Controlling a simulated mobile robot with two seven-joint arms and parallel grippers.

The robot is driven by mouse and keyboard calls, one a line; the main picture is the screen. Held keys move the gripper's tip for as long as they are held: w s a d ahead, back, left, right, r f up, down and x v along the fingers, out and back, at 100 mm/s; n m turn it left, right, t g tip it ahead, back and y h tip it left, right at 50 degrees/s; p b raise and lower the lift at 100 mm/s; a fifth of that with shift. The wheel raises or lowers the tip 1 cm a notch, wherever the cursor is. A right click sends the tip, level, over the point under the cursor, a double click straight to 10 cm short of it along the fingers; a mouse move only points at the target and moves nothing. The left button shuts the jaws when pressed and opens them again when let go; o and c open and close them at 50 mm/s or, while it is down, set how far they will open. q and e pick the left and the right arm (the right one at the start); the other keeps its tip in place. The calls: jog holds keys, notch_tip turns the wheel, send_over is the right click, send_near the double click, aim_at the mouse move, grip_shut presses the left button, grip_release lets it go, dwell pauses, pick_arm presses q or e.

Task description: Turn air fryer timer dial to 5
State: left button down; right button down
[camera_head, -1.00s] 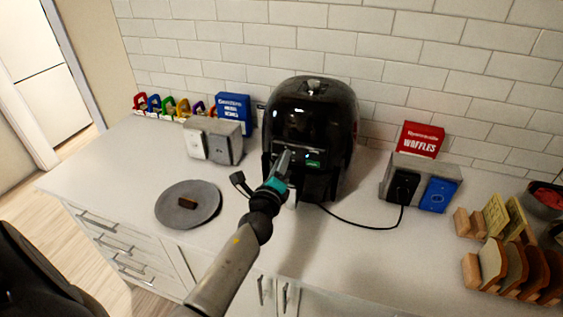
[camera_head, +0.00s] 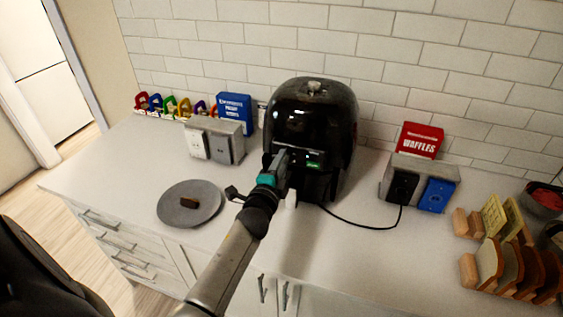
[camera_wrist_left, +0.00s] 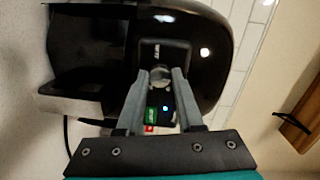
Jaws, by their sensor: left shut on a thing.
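The black, glossy air fryer (camera_head: 318,110) stands on the counter against the tiled wall. Its front carries a dark control panel with a small green label, seen in the left wrist view (camera_wrist_left: 152,114) beside a blue light. My left gripper (camera_head: 283,158) is at the front of the air fryer. In the left wrist view its two grey fingers (camera_wrist_left: 160,78) are shut on a round grey timer dial (camera_wrist_left: 160,74). The fingers hide the dial's sides, and I cannot read its setting. My right gripper is not in view.
A grey round plate (camera_head: 176,213) with a small brown block lies left of my arm. A grey outlet box (camera_head: 228,145) and blue box (camera_head: 236,108) stand behind it. A black cord runs to the right outlet box (camera_head: 425,172). Bread slices (camera_head: 508,268) stand at the far right.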

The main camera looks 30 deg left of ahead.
pick_arm(q)
jog(key=shift+n, duration=0.3)
jog(key=c, duration=0.5)
grip_release()
jog(key=shift+c, duration=0.2)
jog(key=shift+s, duration=0.1)
jog(key=v, duration=1.5)
jog(key=shift+b, duration=0.3)
jog(key=shift+r, duration=0.1)
